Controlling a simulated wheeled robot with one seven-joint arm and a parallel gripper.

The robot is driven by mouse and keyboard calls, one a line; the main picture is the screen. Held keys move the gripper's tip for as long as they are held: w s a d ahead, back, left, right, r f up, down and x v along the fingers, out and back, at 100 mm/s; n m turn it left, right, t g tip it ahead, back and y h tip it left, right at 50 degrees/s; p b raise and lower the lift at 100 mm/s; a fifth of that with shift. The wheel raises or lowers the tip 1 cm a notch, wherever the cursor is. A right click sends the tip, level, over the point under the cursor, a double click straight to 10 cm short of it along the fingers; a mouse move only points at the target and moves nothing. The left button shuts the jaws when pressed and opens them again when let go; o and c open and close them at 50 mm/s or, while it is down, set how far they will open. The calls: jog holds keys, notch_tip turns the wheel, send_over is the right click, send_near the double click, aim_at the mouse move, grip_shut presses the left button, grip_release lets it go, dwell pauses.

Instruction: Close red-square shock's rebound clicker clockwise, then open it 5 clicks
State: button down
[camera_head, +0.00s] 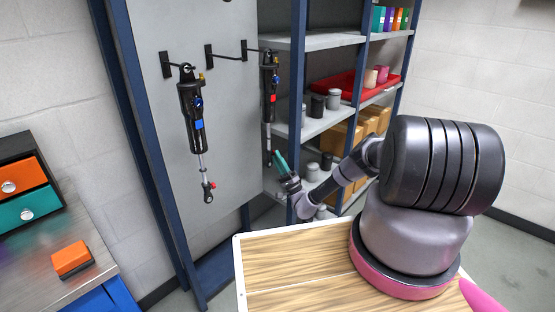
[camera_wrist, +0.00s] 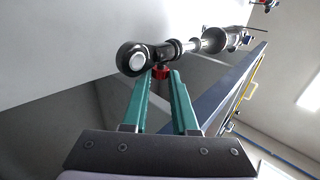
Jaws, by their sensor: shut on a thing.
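The red-square shock (camera_head: 269,85) hangs on the grey panel, to the right in the head view, with a red square on its black body. The blue-square shock (camera_head: 193,115) hangs left of it. My gripper (camera_head: 278,158) is at the lower end of the red-square shock, its teal fingers pointing up. In the wrist view the teal fingers (camera_wrist: 162,80) are shut on a small red clicker knob (camera_wrist: 161,72) beside the black eyelet (camera_wrist: 133,59) at the shaft end. The fingers partly hide the knob. Its click setting cannot be read.
A blue-framed shelf unit (camera_head: 330,122) with jars, boxes and a red tray stands right beside the panel, close to my arm. A wood-topped surface (camera_head: 290,270) lies below. A bench at left holds drawers (camera_head: 25,190) and an orange block (camera_head: 71,258).

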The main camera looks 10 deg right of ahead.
dwell(0.5)
jog(key=c, duration=0.7)
grip_release()
jog(key=shift+v, duration=3.75)
